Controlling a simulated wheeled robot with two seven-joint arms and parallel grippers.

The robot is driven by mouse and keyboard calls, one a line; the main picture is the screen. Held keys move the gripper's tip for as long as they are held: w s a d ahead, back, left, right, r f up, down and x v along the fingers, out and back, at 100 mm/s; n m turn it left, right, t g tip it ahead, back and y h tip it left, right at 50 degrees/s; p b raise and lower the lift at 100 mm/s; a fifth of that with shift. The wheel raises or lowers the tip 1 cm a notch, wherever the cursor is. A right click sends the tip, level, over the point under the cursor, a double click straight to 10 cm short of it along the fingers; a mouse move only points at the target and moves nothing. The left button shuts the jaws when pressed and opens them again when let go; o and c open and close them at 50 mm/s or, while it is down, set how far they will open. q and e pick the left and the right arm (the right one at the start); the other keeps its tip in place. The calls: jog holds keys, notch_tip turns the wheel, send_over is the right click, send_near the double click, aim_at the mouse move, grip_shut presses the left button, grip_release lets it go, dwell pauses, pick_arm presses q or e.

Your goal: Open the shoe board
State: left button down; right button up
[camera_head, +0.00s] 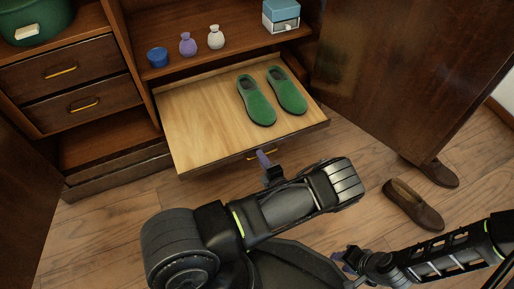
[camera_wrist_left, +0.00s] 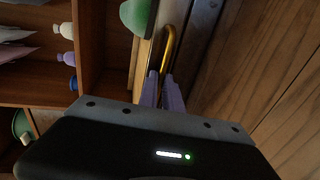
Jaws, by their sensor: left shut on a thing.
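The shoe board (camera_head: 190,120) is a light wooden pull-out board that sticks out from the armoire, with a dark front edge. A pair of green shoes (camera_head: 257,104) lies on it. Its gold handle (camera_head: 263,154) is on the front edge and also shows in the left wrist view (camera_wrist_left: 171,45). My left gripper (camera_head: 262,158) is at this handle, its purple fingers (camera_wrist_left: 164,88) shut on it. My right gripper (camera_head: 343,260) is low in the head view, away from the board; its fingers are too small to judge.
Brown shoes (camera_head: 413,204) lie on the floor at the right, by the open armoire door (camera_head: 410,70). Drawers (camera_head: 75,85) are at the left. A blue cup (camera_head: 157,57), small vases (camera_head: 188,44) and a blue box (camera_head: 281,15) stand on the shelf above.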

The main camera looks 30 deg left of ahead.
pick_arm(q)
jog(key=shift+v, duration=0.95)
jog(key=shift+f, duration=0.2)
jog(key=c, duration=1.5)
grip_release()
jog(key=shift+c, duration=0.2)
